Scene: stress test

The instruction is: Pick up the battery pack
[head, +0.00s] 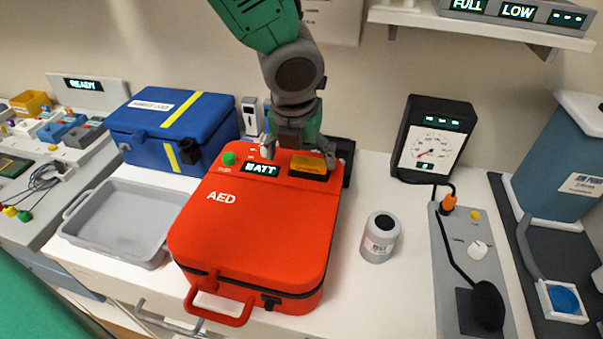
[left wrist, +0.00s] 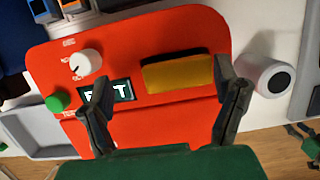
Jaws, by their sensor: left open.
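The battery pack, a yellow-orange block with a dark edge (head: 309,163), sits in the top of the red AED case (head: 255,230) at its back right. It also shows in the left wrist view (left wrist: 178,74). My left gripper (head: 302,158) reaches down from above at the back of the case, its fingers spread and empty. In the left wrist view my left gripper (left wrist: 157,92) has one finger over the small display and the other close to the pack's right end. Whether that finger touches the pack cannot be told. My right gripper is not in view.
On the case are a green button (head: 228,158) and a lit display (head: 261,169). A grey tray (head: 125,215) stands left, a blue box (head: 165,130) behind it. A white jar (head: 380,238) and a dark gauge (head: 433,145) stand right. White counter lies clear around the jar.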

